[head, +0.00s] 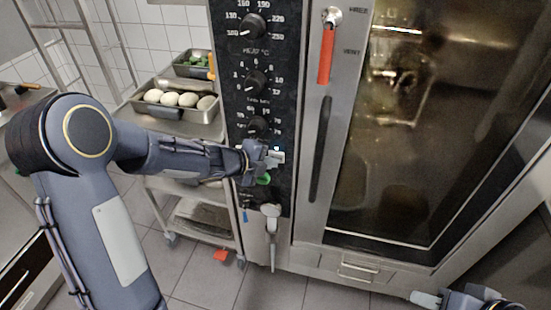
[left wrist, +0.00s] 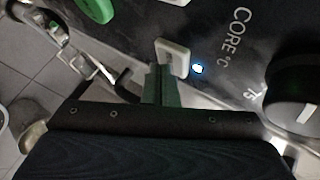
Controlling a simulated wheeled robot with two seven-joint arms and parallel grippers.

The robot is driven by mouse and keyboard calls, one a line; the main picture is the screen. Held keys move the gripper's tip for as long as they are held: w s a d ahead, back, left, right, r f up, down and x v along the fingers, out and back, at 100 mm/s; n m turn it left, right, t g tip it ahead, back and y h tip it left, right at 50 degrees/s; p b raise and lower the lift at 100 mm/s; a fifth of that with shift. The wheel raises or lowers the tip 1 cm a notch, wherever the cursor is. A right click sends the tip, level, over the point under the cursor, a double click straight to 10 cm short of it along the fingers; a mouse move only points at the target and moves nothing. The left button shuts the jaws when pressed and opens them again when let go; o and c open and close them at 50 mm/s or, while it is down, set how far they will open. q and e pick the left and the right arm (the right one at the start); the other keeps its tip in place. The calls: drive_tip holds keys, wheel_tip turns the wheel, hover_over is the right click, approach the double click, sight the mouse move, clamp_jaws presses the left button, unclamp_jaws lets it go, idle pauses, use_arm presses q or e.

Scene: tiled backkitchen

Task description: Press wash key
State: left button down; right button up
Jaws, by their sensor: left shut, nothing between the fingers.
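The oven's black control panel (head: 284,100) carries a small white key (head: 279,158) with a lit blue lamp (head: 277,148) just above it. The key also shows in the left wrist view (left wrist: 174,57), with the lamp (left wrist: 197,68) beside it. No wash label is readable. My left gripper (head: 262,157) is shut and empty at the panel. In the left wrist view its dark green fingertips (left wrist: 160,78) overlap the key's lower edge and appear to touch it. My right gripper (head: 426,299) is at the lower right of the head view, partly cut off; its opening is unclear.
A green knob (head: 264,180) sits just below the key. Black dials (head: 257,82) line the panel above. A red-handled lever (head: 326,55) and the glass oven door (head: 400,150) are to the right. A trolley with trays (head: 175,112) stands at left.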

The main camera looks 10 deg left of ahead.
use_arm(q)
drive_tip(key=shift+s, duration=0.1)
drive_tip(key=shift+s+b, duration=0.3)
drive_tip(key=shift+s, duration=0.4)
drive_tip(key=s+b, duration=0.1)
drive_tip(key=s, duration=0.4)
drive_tip(key=shift+a, duration=0.1)
idle(0.7)
